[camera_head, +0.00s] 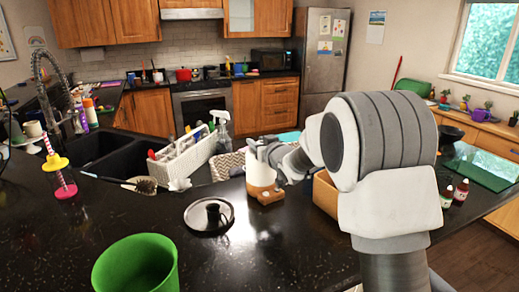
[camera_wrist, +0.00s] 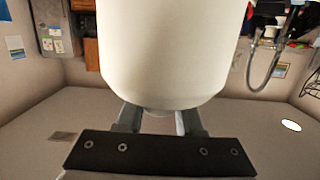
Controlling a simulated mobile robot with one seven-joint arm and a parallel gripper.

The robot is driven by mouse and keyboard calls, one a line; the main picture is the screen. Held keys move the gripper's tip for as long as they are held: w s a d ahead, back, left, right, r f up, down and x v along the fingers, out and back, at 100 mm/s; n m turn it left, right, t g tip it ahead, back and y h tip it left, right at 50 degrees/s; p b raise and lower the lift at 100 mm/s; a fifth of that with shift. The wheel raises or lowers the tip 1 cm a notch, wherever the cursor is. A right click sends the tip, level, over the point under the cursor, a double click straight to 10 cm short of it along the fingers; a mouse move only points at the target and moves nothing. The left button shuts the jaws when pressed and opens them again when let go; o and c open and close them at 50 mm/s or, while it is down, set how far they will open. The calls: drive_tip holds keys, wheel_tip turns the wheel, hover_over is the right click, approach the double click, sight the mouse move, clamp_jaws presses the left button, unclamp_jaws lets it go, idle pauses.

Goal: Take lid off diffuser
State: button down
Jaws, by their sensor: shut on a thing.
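The diffuser has a tan and white base (camera_head: 264,193) standing on the dark counter, with a white cylindrical lid (camera_head: 258,172) above it. My gripper (camera_head: 266,147) reaches in from the right at the lid's top and partly hides it. In the wrist view the large white lid (camera_wrist: 175,55) fills the upper middle. My gripper's fingers (camera_wrist: 158,120) are shut on its narrow end. I cannot tell whether the lid touches the base.
A green bin (camera_head: 137,265) is in front. A white caddy (camera_head: 185,155) and spray bottle (camera_head: 222,130) stand behind. A wooden box (camera_head: 325,195) is close on the right.

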drive_tip(key=shift+r, duration=0.5)
drive_tip(key=r, duration=0.3)
drive_tip(key=shift+d+r, duration=0.35)
drive_tip(key=shift+d, duration=0.05)
drive_tip(key=d+r+p, duration=0.2)
drive_tip(key=d+r, duration=0.4)
drive_tip(key=d, duration=0.4)
drive_tip(key=shift+d+r+p, duration=0.15)
drive_tip(key=shift+d+p, duration=0.15)
drive_tip(key=shift+d, duration=0.1)
